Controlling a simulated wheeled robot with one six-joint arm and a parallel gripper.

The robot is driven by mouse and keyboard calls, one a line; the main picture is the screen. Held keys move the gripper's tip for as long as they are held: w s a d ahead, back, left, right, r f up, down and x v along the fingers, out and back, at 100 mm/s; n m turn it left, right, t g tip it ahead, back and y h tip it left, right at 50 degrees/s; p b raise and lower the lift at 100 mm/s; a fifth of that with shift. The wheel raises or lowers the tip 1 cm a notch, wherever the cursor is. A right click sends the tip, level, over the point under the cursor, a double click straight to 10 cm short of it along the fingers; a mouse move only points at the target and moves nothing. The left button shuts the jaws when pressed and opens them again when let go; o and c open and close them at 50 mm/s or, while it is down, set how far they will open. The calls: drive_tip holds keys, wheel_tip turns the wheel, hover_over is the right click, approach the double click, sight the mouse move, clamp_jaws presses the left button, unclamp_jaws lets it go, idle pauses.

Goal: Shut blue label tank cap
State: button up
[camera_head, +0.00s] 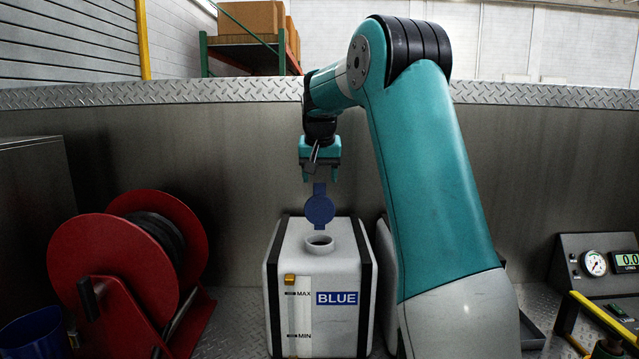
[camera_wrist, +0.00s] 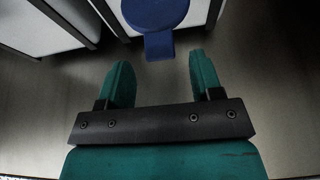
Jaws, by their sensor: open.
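The white tank (camera_head: 322,262) with the BLUE label (camera_head: 336,298) stands on the metal floor near the middle of the head view. Its round filler neck (camera_head: 319,241) is open. The blue cap (camera_head: 320,209) stands upright behind the neck, with a tab (camera_head: 319,188) pointing up. My gripper (camera_head: 321,179) hangs above the cap, fingers down, open and empty. In the wrist view the open fingers (camera_wrist: 160,80) have the cap's tab (camera_wrist: 159,46) ahead of and between them. The cap's disc (camera_wrist: 155,12) is cut by the top edge. No contact shows.
A red hose reel (camera_head: 128,280) stands left of the tank, with a blue bucket (camera_head: 32,335) at far left. Another white tank (camera_head: 386,262) is partly hidden behind my arm. A gauge panel (camera_head: 598,265) is at right. A metal wall (camera_head: 230,150) runs behind.

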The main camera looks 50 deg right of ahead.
sight(319, 184)
drive_tip(key=shift+x, duration=1.75)
clamp_jaws()
